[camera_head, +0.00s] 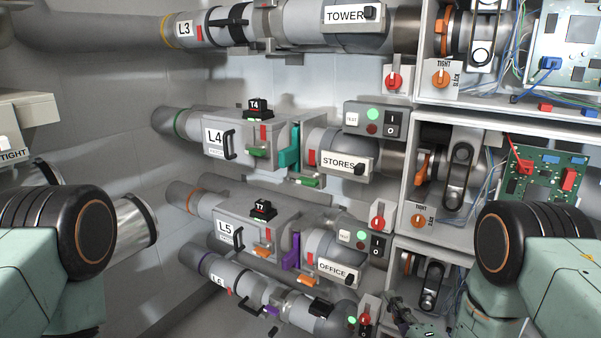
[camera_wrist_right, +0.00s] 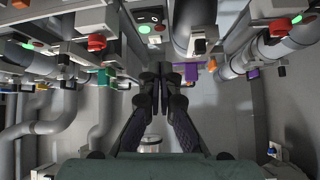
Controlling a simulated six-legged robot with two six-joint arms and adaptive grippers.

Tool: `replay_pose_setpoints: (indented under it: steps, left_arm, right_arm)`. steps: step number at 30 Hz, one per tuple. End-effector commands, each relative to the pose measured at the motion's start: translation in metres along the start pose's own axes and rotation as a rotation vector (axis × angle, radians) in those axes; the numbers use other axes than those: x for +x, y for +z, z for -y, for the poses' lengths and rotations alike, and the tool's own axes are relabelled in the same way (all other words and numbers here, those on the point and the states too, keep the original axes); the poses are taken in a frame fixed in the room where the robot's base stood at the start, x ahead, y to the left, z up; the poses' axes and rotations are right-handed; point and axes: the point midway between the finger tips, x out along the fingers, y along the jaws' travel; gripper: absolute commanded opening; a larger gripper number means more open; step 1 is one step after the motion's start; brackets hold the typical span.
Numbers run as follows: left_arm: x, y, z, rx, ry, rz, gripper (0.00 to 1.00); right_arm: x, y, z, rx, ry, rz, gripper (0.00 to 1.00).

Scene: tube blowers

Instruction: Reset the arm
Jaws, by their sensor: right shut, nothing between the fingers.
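My right arm (camera_head: 556,262) comes in from the right in the head view, with a dark round joint cover. My right gripper (camera_head: 402,314) shows small and dark at the bottom, in front of the lower pipe units. In the right wrist view the right gripper (camera_wrist_right: 164,74) has its dark fingers together, with nothing seen between them. My left arm (camera_head: 50,275) fills the lower left of the head view. Its gripper is out of the picture.
Pipe units L3 (camera_head: 183,29), L4 (camera_head: 214,140) and L5 (camera_head: 225,232) run along the wall. A switch box with a red knob (camera_head: 365,318) is close to the right gripper. Open cabinets with circuit boards (camera_head: 545,172) stand at right. Bare floor lies between the left arm and the pipes.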

Motion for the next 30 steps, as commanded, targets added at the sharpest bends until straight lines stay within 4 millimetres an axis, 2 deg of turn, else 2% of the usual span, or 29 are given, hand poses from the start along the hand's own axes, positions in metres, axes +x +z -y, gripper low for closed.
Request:
replay_pose_setpoints:
  steps: [1,5,8,11,14,15,18,21,24,27,30]
  left_arm:
    - [0.0,0.0,0.0,0.0,0.0,0.0,0.68]
    - [0.0,0.0,0.0,0.0,0.0,0.0,0.68]
    - [0.0,0.0,0.0,0.0,0.0,0.0,0.68]
    - [0.0,0.0,0.0,0.0,0.0,0.0,0.68]
    - [0.0,0.0,0.0,0.0,0.0,0.0,0.68]
    - [0.0,0.0,0.0,0.0,0.0,0.0,0.68]
    - [0.0,0.0,0.0,0.0,0.0,0.0,0.68]
    - [0.0,0.0,0.0,0.0,0.0,0.0,0.68]
    - [0.0,0.0,0.0,0.0,0.0,0.0,0.68]
    - [0.0,0.0,0.0,0.0,0.0,0.0,0.68]
    - [0.0,0.0,0.0,0.0,0.0,0.0,0.68]
  right_arm:
    - [-0.008,0.002,0.017,0.102,-0.077,0.026,0.0]
    - [-0.039,0.005,0.063,0.394,-0.287,0.138,0.0]
    - [-0.074,0.003,0.097,0.616,-0.444,0.269,0.0]
    - [-0.119,-0.001,0.126,0.827,-0.591,0.442,0.0]
    - [-0.175,-0.009,0.149,1.021,-0.725,0.663,0.0]
    - [-0.2,-0.014,0.155,1.091,-0.772,0.763,0.0]
    - [-0.264,-0.025,0.162,1.227,-0.864,1.025,0.0]
    - [-0.32,-0.038,0.158,1.295,-0.926,1.257,0.0]
    - [-0.362,-0.048,0.148,1.306,-0.97,1.416,0.0]
    - [-0.387,-0.054,0.137,1.282,-1.007,1.484,0.0]
    - [-0.393,-0.057,0.131,1.268,-1.02,1.487,0.0]
